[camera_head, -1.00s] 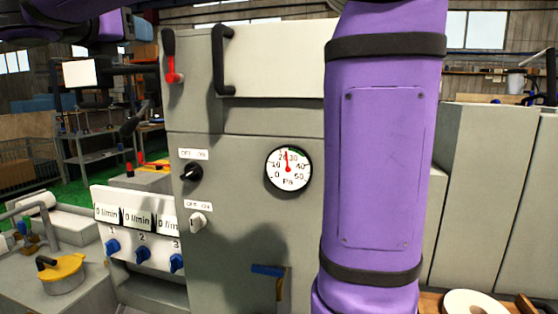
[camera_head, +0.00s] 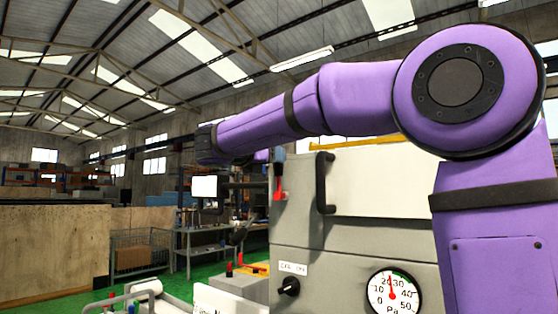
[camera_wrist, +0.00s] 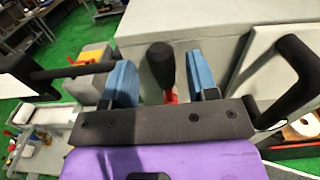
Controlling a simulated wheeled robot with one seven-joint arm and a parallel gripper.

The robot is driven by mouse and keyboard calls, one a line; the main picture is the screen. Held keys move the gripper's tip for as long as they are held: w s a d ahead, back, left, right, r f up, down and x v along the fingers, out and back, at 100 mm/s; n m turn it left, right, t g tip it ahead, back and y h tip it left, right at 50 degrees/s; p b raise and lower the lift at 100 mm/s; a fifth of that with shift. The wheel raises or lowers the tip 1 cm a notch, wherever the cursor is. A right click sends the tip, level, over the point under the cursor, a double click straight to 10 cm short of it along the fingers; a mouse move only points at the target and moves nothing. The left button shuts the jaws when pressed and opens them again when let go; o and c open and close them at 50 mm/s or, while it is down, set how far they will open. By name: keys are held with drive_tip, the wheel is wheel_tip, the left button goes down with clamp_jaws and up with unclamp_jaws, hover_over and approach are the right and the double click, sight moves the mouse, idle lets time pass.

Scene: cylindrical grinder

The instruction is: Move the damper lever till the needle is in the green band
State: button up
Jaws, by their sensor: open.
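The damper lever, with a black grip and red lower part (camera_head: 278,190), is on the upper left of the grey cabinet's front. In the wrist view its black grip (camera_wrist: 161,64) stands between the two blue fingers of my gripper (camera_wrist: 160,82). The fingers are open, with a visible gap on each side of the grip. In the head view, a blue fingertip (camera_head: 281,157) shows at the lever's top and hides part of it. The round Pa gauge (camera_head: 393,291) shows a red needle pointing nearly straight up, just left of the green band (camera_head: 402,276).
A black bar handle (camera_head: 322,183) stands out from the cabinet right of the lever; a handle (camera_wrist: 292,80) also shows at right in the wrist view. A black switch (camera_head: 289,286) is below the lever. A flat screen (camera_head: 204,187) on an arm is to the left.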

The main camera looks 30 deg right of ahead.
sight(278, 174)
drive_tip(key=shift+x, duration=1.75)
